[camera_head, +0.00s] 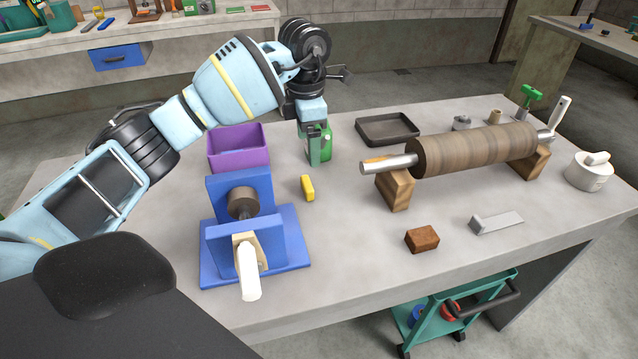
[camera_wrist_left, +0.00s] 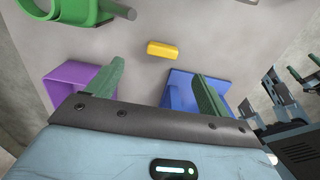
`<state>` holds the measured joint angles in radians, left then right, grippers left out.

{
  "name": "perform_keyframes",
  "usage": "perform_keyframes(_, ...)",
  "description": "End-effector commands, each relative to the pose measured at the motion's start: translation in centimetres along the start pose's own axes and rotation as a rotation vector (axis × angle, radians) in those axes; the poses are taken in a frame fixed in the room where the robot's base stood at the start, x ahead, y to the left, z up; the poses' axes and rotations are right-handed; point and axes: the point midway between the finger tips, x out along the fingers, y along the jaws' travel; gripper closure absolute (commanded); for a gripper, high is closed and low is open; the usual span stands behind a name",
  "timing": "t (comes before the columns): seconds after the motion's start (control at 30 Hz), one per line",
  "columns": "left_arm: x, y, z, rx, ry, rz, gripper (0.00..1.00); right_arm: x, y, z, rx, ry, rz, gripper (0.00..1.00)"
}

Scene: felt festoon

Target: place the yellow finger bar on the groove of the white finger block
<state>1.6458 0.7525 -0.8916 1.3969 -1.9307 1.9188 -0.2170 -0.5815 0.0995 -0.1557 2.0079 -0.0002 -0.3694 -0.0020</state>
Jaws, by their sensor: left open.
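The yellow finger bar (camera_head: 307,188) lies on the table, just right of the blue clamp stand. It also shows in the left wrist view (camera_wrist_left: 163,50), beyond the fingertips. My left gripper (camera_head: 319,160) is above the table behind the bar, pointing down. Its green fingers are wide apart and empty (camera_wrist_left: 158,78). A pale whitish block (camera_head: 496,222) with a raised end lies at the right front; it looks like the white finger block, but I cannot make out its groove. Parts at the right edge of the wrist view seem to be my right arm (camera_wrist_left: 290,95), too small to judge.
The blue stand (camera_head: 290,238) with its white handle is left of the bar; a purple bin (camera_head: 238,158) is behind. A green object (camera_head: 327,142) is close to the gripper. A brown roller (camera_head: 475,149), dark tray (camera_head: 388,129) and brown block (camera_head: 422,238) stand rightward. The centre table is clear.

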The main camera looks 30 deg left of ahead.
Motion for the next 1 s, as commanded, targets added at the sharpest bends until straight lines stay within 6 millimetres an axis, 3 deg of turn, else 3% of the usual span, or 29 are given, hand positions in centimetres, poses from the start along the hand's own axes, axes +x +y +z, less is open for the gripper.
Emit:
perform_keyframes(0.03, 1.7, 0.0, 0.0, 0.000, 0.010, -0.009, 0.20, 0.5, 0.0, 0.7, 0.003, -0.008, -0.001, 0.13)
perform_keyframes(0.1, 2.3, 0.0, 0.0, 0.000, 0.014, -0.013, 0.20, 0.7, 0.0, 1.0, 0.003, -0.012, -0.002, 0.13)
perform_keyframes(0.37, 2.4, -0.1, 0.0, 0.001, 0.013, -0.013, 0.20, 0.4, 0.0, 1.0, -0.001, -0.016, -0.003, 0.13)
perform_keyframes(0.6, 4.5, -0.2, -0.1, 0.001, 0.014, -0.014, 0.20, 0.4, 0.1, 1.0, -0.002, -0.015, -0.003, 0.13)
perform_keyframes(0.87, 5.5, -0.3, -0.3, 0.001, 0.014, -0.014, 0.20, 0.3, 0.1, 1.1, -0.002, -0.015, -0.003, 0.13)
perform_keyframes(1.0, 7.4, -0.8, -0.8, 0.001, 0.015, -0.015, 0.20, 0.2, 0.1, 1.0, -0.003, -0.016, -0.002, 0.13)
